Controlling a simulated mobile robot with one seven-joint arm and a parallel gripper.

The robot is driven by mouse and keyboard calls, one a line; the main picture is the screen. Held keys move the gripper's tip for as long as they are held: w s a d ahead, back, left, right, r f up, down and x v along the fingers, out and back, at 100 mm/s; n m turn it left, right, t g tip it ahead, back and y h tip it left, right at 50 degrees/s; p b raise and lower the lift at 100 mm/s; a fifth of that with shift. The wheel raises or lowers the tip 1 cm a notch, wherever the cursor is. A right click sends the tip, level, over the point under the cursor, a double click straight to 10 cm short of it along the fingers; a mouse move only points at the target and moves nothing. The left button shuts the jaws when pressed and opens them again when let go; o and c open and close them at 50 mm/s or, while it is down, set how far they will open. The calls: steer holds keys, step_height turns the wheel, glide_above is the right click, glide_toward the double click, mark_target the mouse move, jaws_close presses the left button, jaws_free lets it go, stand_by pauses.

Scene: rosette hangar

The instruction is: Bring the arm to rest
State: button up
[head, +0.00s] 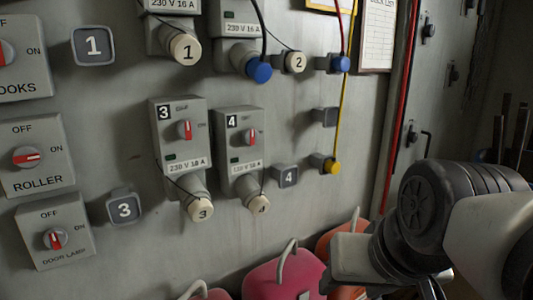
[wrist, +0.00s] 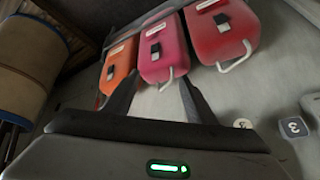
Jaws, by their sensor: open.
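My arm (head: 430,215) reaches in from the right side of the head view, in front of the wall panel. In the wrist view my gripper (wrist: 157,98) is open, its two dark fingers spread apart. Nothing shows between the fingers but bare panel and the lower edge of the pink case. In the head view the fingers cannot be made out clearly.
Switched sockets (head: 181,135), a blue plug (head: 259,71) and a yellow plug (head: 332,167) project from the panel.

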step_height(320, 180, up, 13)
steer(key=s+d+p, duration=0.1)
steer(key=p, duration=1.5)
steer(key=shift+s+r+n+g+h, duration=0.2)
steer(key=shift+s+n+g+h, duration=0.1)
steer(key=shift+s+n+h, duration=0.1)
steer(key=shift+d, duration=0.1)
